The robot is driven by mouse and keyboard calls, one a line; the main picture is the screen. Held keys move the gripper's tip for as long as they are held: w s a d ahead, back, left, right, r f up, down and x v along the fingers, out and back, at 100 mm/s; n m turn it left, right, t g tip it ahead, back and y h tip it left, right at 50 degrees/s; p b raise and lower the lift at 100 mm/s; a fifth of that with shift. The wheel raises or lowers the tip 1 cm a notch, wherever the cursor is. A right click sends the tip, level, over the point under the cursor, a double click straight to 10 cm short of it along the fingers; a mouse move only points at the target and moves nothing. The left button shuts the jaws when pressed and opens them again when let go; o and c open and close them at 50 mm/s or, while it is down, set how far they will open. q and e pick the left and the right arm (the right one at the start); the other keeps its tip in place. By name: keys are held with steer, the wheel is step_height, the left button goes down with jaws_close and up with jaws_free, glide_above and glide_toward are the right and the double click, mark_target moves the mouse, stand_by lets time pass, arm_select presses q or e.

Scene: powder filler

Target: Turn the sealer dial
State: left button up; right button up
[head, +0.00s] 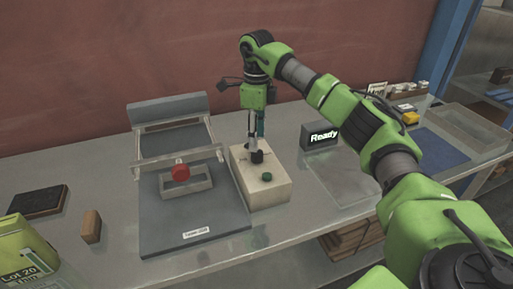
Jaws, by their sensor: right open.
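A beige control box (262,188) stands on the bench, right of the grey flat sealer (195,225). A dark round knob (257,156) shows on the box top, with a green button (267,177) nearer to me. My right gripper (254,146) points straight down over the knob, open, with its fingertips at or just above it. I cannot tell whether the fingers touch the knob, and they partly hide it. A red knob (180,172) sits on the sealer's front bracket. My left gripper is out of view.
A small display reading "Ready" (320,135) stands right of the box, by a clear plate (340,178). A wooden block (91,227), a dark pad (38,201) and a yellow-green bag (25,253) are at left. My right arm crosses the bench's right side.

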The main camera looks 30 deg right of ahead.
mark_target(257, 156)
step_height(257, 156, down, 4)
steer(key=shift+s+p, duration=0.1)
steer(key=shift+p, duration=0.35)
steer(key=shift+f, duration=0.7)
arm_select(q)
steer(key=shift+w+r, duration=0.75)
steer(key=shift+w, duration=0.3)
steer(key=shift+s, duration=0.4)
arm_select(e)
steer(key=c, duration=1.1)
